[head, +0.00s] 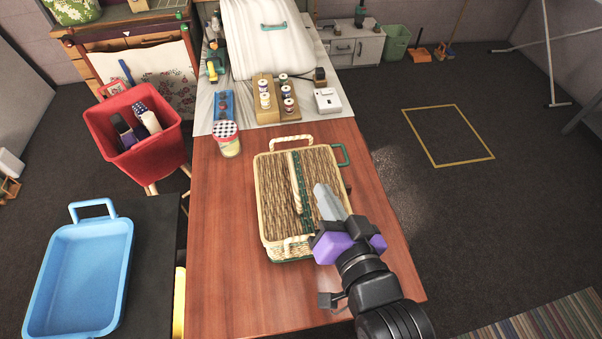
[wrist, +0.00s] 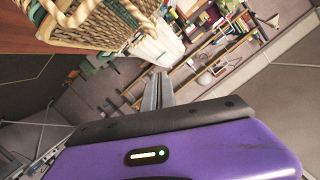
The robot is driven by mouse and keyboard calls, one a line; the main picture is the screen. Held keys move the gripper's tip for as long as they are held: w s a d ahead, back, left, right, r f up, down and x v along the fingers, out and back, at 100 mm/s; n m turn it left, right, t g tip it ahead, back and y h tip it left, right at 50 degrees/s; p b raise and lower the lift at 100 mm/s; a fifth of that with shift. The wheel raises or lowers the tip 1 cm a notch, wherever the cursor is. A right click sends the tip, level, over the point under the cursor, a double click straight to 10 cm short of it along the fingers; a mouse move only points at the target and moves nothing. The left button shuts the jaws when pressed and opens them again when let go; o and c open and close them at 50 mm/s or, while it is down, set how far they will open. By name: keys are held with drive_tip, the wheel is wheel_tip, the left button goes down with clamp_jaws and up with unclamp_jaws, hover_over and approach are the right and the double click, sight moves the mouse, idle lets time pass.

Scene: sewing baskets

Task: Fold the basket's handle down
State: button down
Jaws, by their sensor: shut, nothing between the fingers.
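The woven basket (head: 275,225) stands on the wooden table, with a brown woven lid (head: 322,165). A pale handle (head: 296,183) with a dark green band beside it runs across the middle of the lid and appears raised. Small pale loops show at the basket's far and near ends, and a green loop (head: 342,154) at its right back. In the wrist view the basket (wrist: 50,28) fills the upper left. My gripper (head: 322,190) is shut and empty by the basket's right side, overlapping the lid's edge in the head view. Its fingers (wrist: 158,92) look apart from the basket in the wrist view.
A jar with a checkered lid (head: 227,140) stands behind left of the basket. Spool racks (head: 265,106) and a white box (head: 327,100) are further back. A blue tray (head: 80,280) and red bin (head: 135,165) are left. The table (head: 225,260) is clear left of the basket.

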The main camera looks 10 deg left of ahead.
drive_tip(key=p, duration=0.2)
hover_over(294, 179)
drive_tip(key=d, duration=0.3)
drive_tip(key=f, duration=0.3)
drive_tip(key=a+f, duration=0.1)
drive_tip(key=f, duration=0.1)
drive_tip(key=shift+a+f, duration=0.15)
drive_tip(key=shift+a, duration=0.15)
drive_tip(key=shift+a+f, duration=0.1)
drive_tip(key=shift+f, duration=0.05)
drive_tip(key=shift+a, duration=0.1)
